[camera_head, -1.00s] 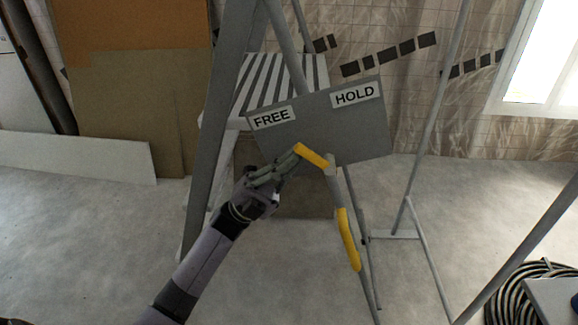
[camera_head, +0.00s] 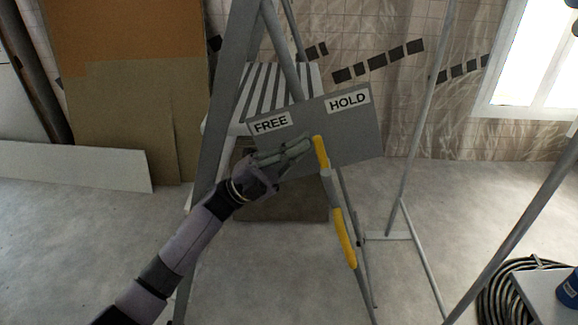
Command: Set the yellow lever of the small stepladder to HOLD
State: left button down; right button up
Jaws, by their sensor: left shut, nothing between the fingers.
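The small stepladder (camera_head: 216,130) stands in the middle of the view. Its grey plate (camera_head: 352,137) carries a FREE label (camera_head: 270,123) on the left and a HOLD label (camera_head: 348,100) on the right. The yellow lever (camera_head: 321,152) stands nearly upright below and between the two labels, tipped slightly left. My left gripper (camera_head: 306,145) is shut and empty, with its fingertips at the lever's left side, touching it or very close. It covers part of the plate's lower left. My right gripper is not in view.
Thin grey poles (camera_head: 422,120) stand to the right. Coiled cable (camera_head: 497,296) and a grey surface with a blue object lie at lower right. Boards (camera_head: 140,120) lean on the back wall. Floor at left is clear.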

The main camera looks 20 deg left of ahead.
aim_at(315, 136)
pick_arm(q)
jog(key=shift+x, duration=1.5)
jog(key=shift+d, duration=0.15)
jog(key=v, duration=1.2)
jog(key=shift+f, duration=0.1)
